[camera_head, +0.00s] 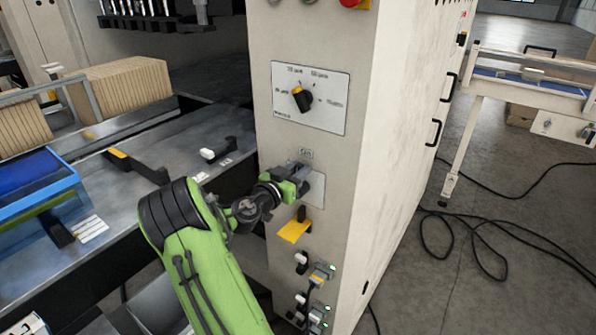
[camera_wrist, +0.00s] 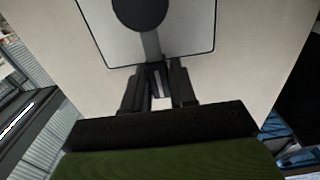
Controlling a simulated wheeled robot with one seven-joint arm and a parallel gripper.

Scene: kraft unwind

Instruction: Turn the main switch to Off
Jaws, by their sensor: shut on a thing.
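The main switch shows in the wrist view as a dark round hub (camera_wrist: 141,10) with a grey handle pointing down, on a pale plate (camera_wrist: 190,45) with a dark border. My gripper (camera_wrist: 157,78) is shut on the lower end of that handle. In the head view my gripper (camera_head: 299,176) reaches the front of the cabinet from the left and hides most of the switch. Part of the switch plate (camera_head: 316,192) shows beside it. The switch's position marks cannot be read.
A rotary selector (camera_head: 302,98) on a white plate sits above my gripper. A yellow tag (camera_head: 294,231) with a dark knob and several small connectors are below. Left is a machine bed (camera_head: 120,200) with a blue bin (camera_head: 38,190). Cables (camera_head: 480,235) lie on the floor at right.

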